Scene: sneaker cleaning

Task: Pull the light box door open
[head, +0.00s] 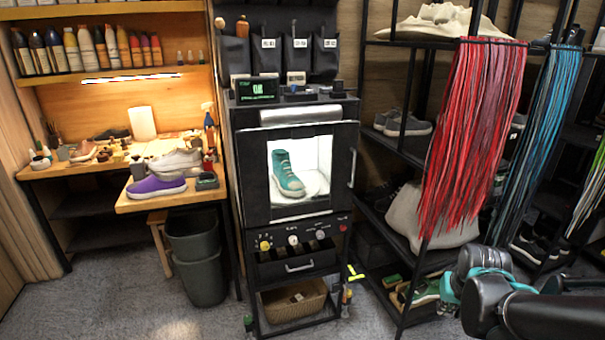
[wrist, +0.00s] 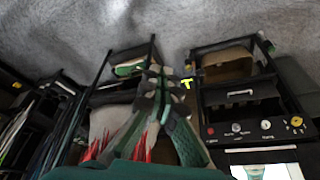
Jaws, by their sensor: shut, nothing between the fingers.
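The light box (head: 242,180) is a tall black cabinet in the middle of the head view. Its door (head: 258,215) looks closed, with a dark frame around a bright window. A vertical handle (head: 353,168) is on the door's right side. A teal sneaker (head: 287,174) stands inside, seen through the window. In the wrist view the box's lower front and control panel (wrist: 255,128) appear upside down at the right, with part of the lit window (wrist: 268,171). My gripper (wrist: 156,72) is shut and empty, apart from the box. The handle is not clear in the wrist view.
A black shoe rack (head: 410,155) with hanging red laces (head: 470,130) stands right of the box. A wooden bench (head: 130,205) and grey bins (head: 200,270) are at the left. A basket (head: 292,300) sits below the box. Grey carpet (head: 130,300) lies open in front.

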